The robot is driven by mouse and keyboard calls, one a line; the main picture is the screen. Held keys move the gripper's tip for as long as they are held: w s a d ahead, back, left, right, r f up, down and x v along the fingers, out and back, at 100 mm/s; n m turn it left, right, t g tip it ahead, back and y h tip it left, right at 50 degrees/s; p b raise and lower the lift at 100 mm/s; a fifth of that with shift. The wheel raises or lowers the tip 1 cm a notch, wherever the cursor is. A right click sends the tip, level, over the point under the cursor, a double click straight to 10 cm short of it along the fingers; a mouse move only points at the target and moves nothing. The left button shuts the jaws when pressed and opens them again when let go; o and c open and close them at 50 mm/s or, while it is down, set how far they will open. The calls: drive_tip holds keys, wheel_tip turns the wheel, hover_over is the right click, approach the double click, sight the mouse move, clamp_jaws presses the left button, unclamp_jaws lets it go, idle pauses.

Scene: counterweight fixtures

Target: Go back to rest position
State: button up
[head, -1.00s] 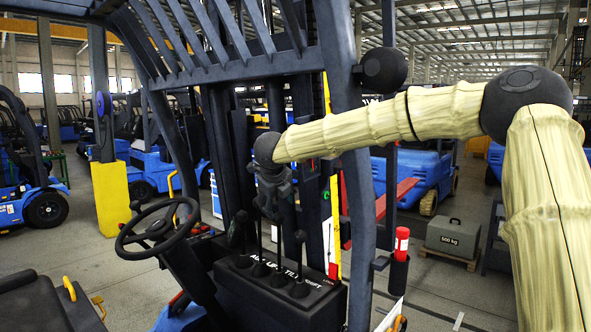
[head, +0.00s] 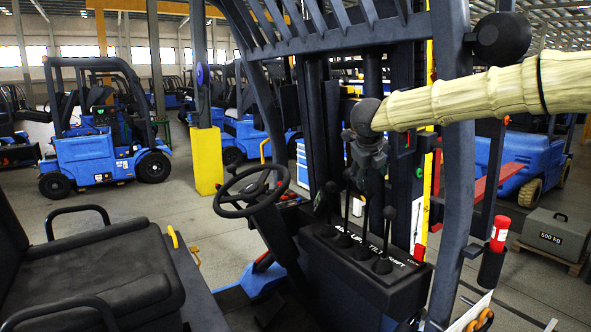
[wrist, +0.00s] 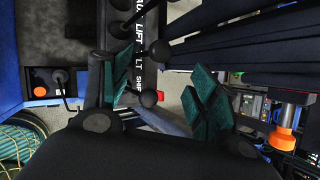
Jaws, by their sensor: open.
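My gripper (wrist: 160,95) is open and empty in the wrist view, with its two green-padded fingers spread apart. A black lever knob (wrist: 150,98) shows between the fingers, and another knob (wrist: 159,50) is just beyond. I cannot tell whether a finger touches a lever. In the head view my gripper (head: 362,180) hangs pointing down at the end of my pale-sleeved arm, above and behind the forklift's lever console (head: 350,262). Several black levers (head: 388,213) stand upright on that console. The fingers are small and dark there.
The steering wheel (head: 248,192) and black seat (head: 95,270) are left of the console. A dark cab pillar (head: 456,190) stands close at the right, with a red extinguisher (head: 500,234) on it. A 500 kg counterweight (head: 551,239) sits at the far right. Overhead bars (head: 340,25) are close above.

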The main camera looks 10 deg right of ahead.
drive_tip(key=s+a+f+n, duration=0.25)
drive_tip(key=f+n, duration=0.25)
drive_tip(key=f, duration=0.7)
drive_tip(key=s+a+f+n+h, duration=0.1)
drive_tip(key=s+a+f+n, duration=0.2)
drive_tip(key=f, duration=1)
drive_tip(key=s+a+f+n, duration=0.15)
drive_tip(key=f+n, duration=0.45)
drive_tip(key=f, duration=0.6)
drive_tip(key=s+a+f+n+g+y, duration=0.1)
drive_tip(key=s+a+f+n, duration=0.25)
drive_tip(key=s+f, duration=0.45)
drive_tip(key=s+a+f+n+y, duration=0.1)
drive_tip(key=s+a+f+n, duration=0.1)
drive_tip(key=s+f+n, duration=0.35)
drive_tip(key=s+a+f+n+g+y, duration=0.1)
drive_tip(key=s+a+f+n, duration=0.15)
drive_tip(key=s+f, duration=0.65)
drive_tip(key=s+a+f+n+g+y, duration=0.1)
drive_tip(key=s+a+f+n+g, duration=0.2)
drive_tip(key=s, duration=0.9)
drive_tip(key=s+f+n+g+y, duration=0.15)
drive_tip(key=s+f+n, duration=0.25)
drive_tip(key=s, duration=0.8)
wheel_tip(320, 180, down, 10)
drive_tip(key=s+b, duration=0.1)
drive_tip(key=b, duration=1)
drive_tip(key=shift+f+n, duration=0.2)
drive_tip(key=shift+n, duration=0.15)
